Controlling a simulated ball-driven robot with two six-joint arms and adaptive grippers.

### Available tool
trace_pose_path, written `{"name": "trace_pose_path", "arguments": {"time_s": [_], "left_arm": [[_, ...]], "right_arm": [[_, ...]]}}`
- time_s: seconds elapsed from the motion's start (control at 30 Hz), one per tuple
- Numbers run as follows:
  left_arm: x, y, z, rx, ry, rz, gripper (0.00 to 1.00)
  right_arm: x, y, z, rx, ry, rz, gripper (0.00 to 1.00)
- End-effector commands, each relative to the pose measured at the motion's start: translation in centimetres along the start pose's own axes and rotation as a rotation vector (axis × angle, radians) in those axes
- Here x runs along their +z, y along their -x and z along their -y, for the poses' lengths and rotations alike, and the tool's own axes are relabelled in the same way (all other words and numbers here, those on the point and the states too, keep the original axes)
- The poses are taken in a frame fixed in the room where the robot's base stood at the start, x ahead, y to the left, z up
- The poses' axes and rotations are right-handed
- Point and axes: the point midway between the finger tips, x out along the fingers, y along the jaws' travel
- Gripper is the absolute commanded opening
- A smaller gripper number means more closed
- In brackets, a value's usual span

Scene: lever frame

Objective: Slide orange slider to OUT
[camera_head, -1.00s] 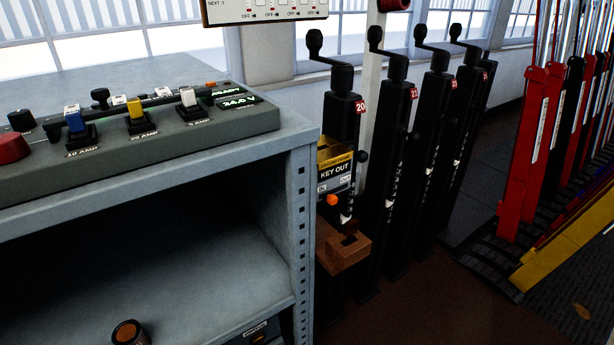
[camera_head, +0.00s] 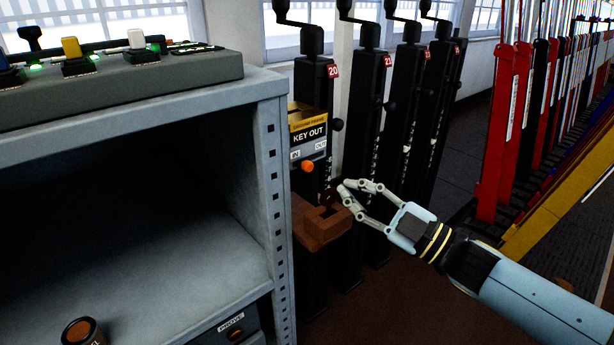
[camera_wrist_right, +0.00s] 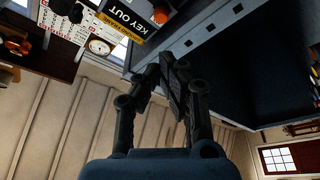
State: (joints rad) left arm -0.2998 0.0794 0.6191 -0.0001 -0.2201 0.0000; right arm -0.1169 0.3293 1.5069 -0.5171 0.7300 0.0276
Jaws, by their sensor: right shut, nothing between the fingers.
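The orange slider (camera_head: 307,166) is a small round knob below the black KEY OUT label (camera_head: 309,136). It sits under the IN mark, at the left of the IN/OUT plate (camera_head: 306,150). In the right wrist view the slider (camera_wrist_right: 160,16) shows near the top edge, beside the upside-down label (camera_wrist_right: 128,18). My right gripper (camera_head: 342,188) is shut and empty, its fingertips coming together to the right of the slider and a little lower, apart from it in the picture. The fingertips (camera_wrist_right: 167,62) also show in the right wrist view. My left gripper is not in view.
A brown wooden box (camera_head: 320,232) juts out below the slider. Black crank levers (camera_head: 368,130) stand behind and to the right. A grey metal shelf (camera_head: 272,190) with a control panel (camera_head: 120,98) stands close on the left. Red levers (camera_head: 497,150) stand farther right.

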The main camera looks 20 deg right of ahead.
Motion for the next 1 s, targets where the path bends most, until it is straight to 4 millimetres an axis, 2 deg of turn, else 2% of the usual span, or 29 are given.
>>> {"name": "trace_pose_path", "arguments": {"time_s": [0.33, 0.43, 0.8, 1.0], "left_arm": [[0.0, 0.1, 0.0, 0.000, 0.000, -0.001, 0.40], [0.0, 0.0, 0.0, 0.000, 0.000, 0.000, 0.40], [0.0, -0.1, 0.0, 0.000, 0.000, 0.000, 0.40], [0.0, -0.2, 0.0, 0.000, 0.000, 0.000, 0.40]], "right_arm": [[0.0, -0.2, -0.1, 0.003, -0.001, 0.002, 0.00], [0.0, -0.8, -0.1, 0.003, -0.001, 0.002, 0.00], [0.1, -7.1, -0.1, 0.006, -0.002, 0.001, 0.00], [0.1, -9.5, -0.1, 0.004, -0.003, 0.003, 0.00]]}}
